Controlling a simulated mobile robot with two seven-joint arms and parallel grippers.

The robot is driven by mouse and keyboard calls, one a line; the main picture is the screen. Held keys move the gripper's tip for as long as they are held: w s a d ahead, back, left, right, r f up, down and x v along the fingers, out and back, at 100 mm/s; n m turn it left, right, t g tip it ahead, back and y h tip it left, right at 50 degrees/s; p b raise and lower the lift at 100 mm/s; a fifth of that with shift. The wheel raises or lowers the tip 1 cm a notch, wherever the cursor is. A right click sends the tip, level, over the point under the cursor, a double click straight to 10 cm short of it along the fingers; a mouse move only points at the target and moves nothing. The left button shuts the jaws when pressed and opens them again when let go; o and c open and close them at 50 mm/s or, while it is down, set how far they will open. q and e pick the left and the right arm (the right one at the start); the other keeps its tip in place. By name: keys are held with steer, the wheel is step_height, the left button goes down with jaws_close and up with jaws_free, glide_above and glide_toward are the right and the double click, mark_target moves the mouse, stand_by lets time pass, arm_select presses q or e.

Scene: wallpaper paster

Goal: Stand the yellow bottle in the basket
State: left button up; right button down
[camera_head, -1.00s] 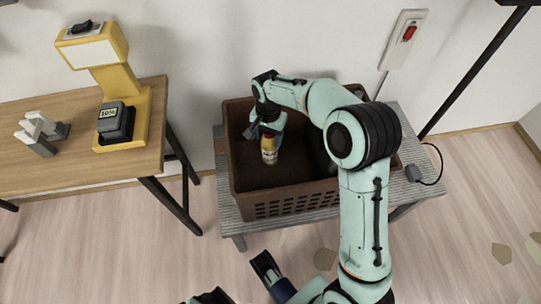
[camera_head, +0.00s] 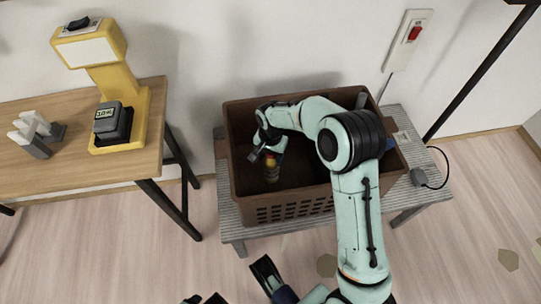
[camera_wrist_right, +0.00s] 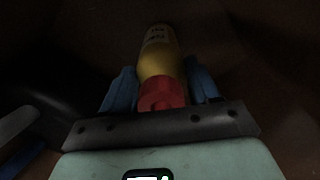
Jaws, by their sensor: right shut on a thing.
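The yellow bottle (camera_head: 271,172) with a red cap is inside the brown basket (camera_head: 292,208), toward its left part. It looks close to upright in the head view. In the right wrist view the bottle (camera_wrist_right: 158,55) points away from me, its red cap between two blue fingers. My right gripper (camera_head: 268,152) reaches down into the basket and is shut on the bottle near the cap. Whether the bottle's base touches the basket floor is hard to tell. Dark parts of my left gripper (camera_head: 264,274) show at the bottom edge, mostly cut off.
The basket stands on a low grey slatted bench (camera_head: 432,192). A wooden table (camera_head: 75,165) at left holds a yellow stand (camera_head: 115,80) with a dark device (camera_head: 112,122). A wall switch (camera_head: 409,38) is at upper right. My right forearm covers the basket's right side.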

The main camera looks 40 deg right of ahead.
steer(key=shift+f, duration=0.1)
steer(key=shift+c, duration=1.3)
jaws_free()
arm_select(q)
steer(key=shift+w+f, duration=0.1)
steer(key=s+d+r+g+p, duration=0.1)
steer(key=s+d+r+p, duration=0.1)
steer(key=s+r+p, duration=0.1)
steer(key=shift+s+d+r+h, duration=0.15)
steer(key=shift+s+r+h, duration=0.15)
steer(key=shift+s, duration=0.55)
arm_select(e)
step_height(320, 180, up, 12)
steer(key=shift+r, duration=0.15)
